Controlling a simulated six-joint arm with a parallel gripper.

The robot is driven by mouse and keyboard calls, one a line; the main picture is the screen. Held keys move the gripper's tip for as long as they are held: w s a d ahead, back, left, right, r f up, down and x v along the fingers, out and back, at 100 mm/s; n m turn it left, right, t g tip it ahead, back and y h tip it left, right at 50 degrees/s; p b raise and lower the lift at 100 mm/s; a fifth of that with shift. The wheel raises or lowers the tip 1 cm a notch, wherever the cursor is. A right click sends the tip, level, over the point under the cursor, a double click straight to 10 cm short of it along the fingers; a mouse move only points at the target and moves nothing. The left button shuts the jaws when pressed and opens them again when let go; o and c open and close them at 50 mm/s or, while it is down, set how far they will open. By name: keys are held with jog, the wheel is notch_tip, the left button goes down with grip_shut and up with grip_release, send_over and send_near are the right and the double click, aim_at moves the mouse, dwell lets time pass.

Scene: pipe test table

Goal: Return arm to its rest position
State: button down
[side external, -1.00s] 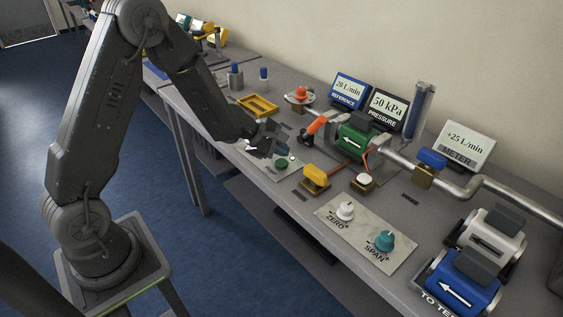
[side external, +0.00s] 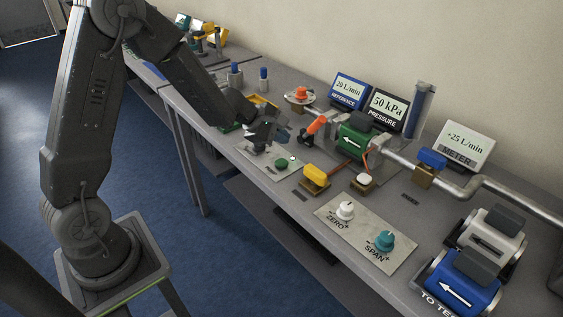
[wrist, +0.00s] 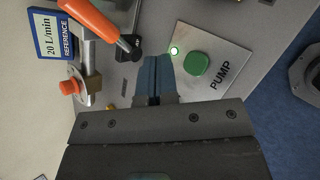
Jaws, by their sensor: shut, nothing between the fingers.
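My gripper (side external: 279,134) is over the left part of the table, above the pump plate (side external: 266,164) and left of the orange-handled valve (side external: 316,127). In the wrist view its fingers (wrist: 155,65) are together with nothing between them. My gripper and forearm hide part of the yellow tray (side external: 262,101).
Beyond the gripper stand the reference display (side external: 348,91), the pressure display (side external: 388,106) and a metal pipe (side external: 520,200). A yellow-handled valve (side external: 317,173) and the zero and span knobs (side external: 380,241) are to the right. Blue floor lies between my base and the table.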

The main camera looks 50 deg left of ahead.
jog(key=s+d+r+m+g+h, duration=0.2)
jog(key=s+d+r+m, duration=0.9)
jog(key=d+r+m, duration=0.3)
jog(key=s+a+r+m+y, duration=0.1)
jog(key=s+a+m+y, duration=0.1)
jog(key=s, duration=0.6)
jog(key=s+a+r+m+y, duration=0.1)
jog(key=s+a+m+y, duration=0.1)
jog(key=s+m, duration=0.4)
jog(key=s+y, duration=0.1)
jog(key=s, duration=0.1)
jog(key=shift+s+a+r+g+y, duration=0.2)
jog(key=shift+s+a+g+y, duration=0.1)
jog(key=shift+s+g+y, duration=0.1)
